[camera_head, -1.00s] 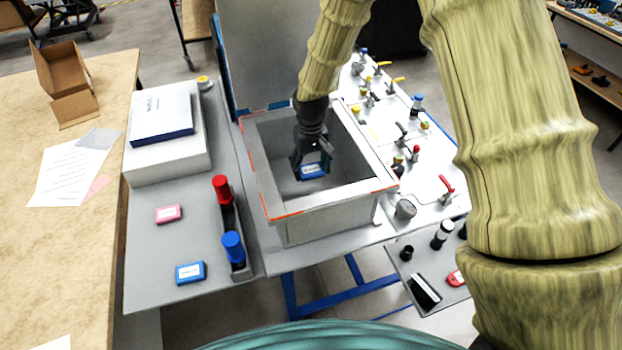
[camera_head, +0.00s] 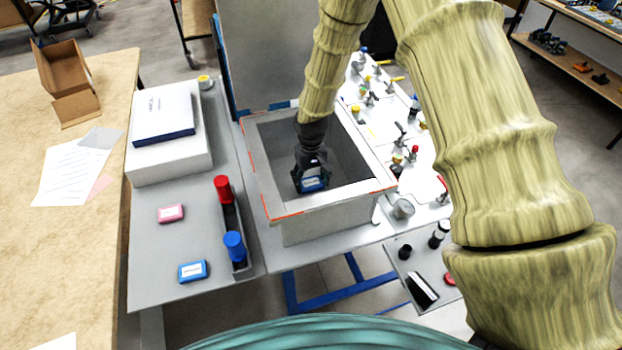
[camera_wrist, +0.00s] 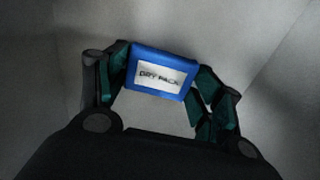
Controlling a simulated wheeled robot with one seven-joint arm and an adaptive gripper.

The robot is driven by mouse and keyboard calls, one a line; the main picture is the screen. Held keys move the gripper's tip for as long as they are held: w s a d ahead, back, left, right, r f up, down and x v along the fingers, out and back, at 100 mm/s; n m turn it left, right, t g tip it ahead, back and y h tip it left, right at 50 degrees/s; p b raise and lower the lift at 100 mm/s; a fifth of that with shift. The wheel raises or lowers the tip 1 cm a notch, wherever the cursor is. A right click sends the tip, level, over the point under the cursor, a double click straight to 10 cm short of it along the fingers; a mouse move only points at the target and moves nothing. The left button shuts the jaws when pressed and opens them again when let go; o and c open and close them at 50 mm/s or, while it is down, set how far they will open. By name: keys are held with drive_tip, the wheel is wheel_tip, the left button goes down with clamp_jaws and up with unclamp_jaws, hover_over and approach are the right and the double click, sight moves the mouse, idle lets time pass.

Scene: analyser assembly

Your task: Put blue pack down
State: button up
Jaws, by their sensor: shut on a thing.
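A blue pack (camera_head: 313,184) with a white label is held in my gripper (camera_head: 311,178), inside the open grey box (camera_head: 345,215). In the wrist view the blue pack (camera_wrist: 160,72) reads "DRY PACK" and sits between the two fingers of my gripper (camera_wrist: 162,80), which touch its sides. Plain grey walls surround it there. I cannot tell whether the pack touches the box floor. A second blue pack (camera_head: 192,271) lies on the grey side table at the front left.
A pink pack (camera_head: 170,213) lies on the side table, beside a holder with a red-capped item (camera_head: 222,188) and a blue-capped item (camera_head: 234,245). The box's raised lid (camera_head: 258,50) stands behind. A panel with several valves (camera_head: 405,135) lies right of the box.

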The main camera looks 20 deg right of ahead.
sight(311, 182)
drive_tip(key=shift+f, duration=0.15)
drive_tip(key=o, duration=1)
drive_tip(key=shift+r+b, duration=2)
drive_tip(key=shift+r, duration=4.2)
